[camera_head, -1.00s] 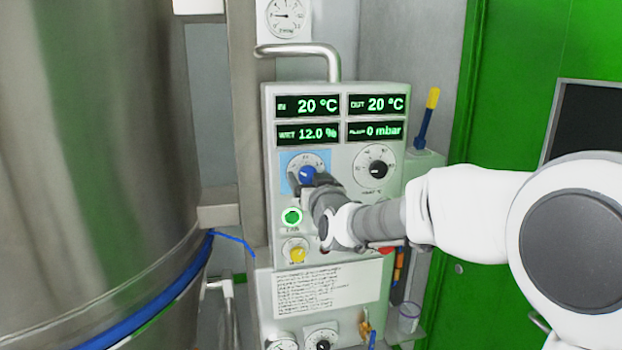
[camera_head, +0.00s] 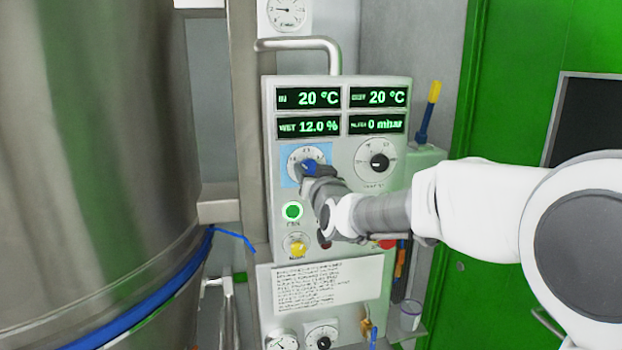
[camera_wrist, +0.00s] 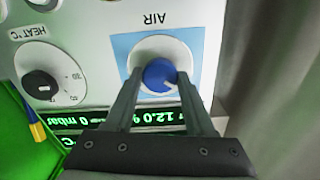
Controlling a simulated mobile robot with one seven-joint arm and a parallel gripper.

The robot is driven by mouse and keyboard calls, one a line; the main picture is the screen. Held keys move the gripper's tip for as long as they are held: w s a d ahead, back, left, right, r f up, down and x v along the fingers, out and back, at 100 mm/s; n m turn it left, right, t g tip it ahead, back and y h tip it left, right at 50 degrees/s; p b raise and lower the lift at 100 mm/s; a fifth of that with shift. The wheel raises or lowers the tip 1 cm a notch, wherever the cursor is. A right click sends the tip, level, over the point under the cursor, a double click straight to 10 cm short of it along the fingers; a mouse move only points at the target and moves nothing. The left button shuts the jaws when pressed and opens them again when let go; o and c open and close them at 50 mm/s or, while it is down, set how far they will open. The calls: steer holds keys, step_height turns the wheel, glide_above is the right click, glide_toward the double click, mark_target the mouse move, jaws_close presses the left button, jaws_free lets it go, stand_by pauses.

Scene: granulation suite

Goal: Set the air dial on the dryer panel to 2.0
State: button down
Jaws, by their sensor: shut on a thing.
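The dryer panel (camera_head: 341,215) is a light grey box with green displays. Its air dial (camera_head: 308,167) is a blue knob on a white round scale within a light blue square. The scale numbers around the dial are hidden or too small to read.
The black heat dial (camera_head: 379,163) is right of the air dial. A lit green button (camera_head: 292,211) and a yellow knob (camera_head: 297,248) sit below. A large steel vessel (camera_head: 95,150) stands at left. A curved metal handle (camera_head: 300,44) is above the panel.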

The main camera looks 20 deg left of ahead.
steer(key=m+b, duration=0.1)
steer(key=b, duration=0.1)
steer(key=m+b, duration=0.4)
steer(key=shift+f, duration=0.35)
steer(key=m+b, duration=0.4)
steer(key=m, duration=0.1)
steer(key=shift+r, duration=0.25)
steer(key=shift+b, duration=0.35)
steer(key=shift+c, duration=1.3)
jaws_free()
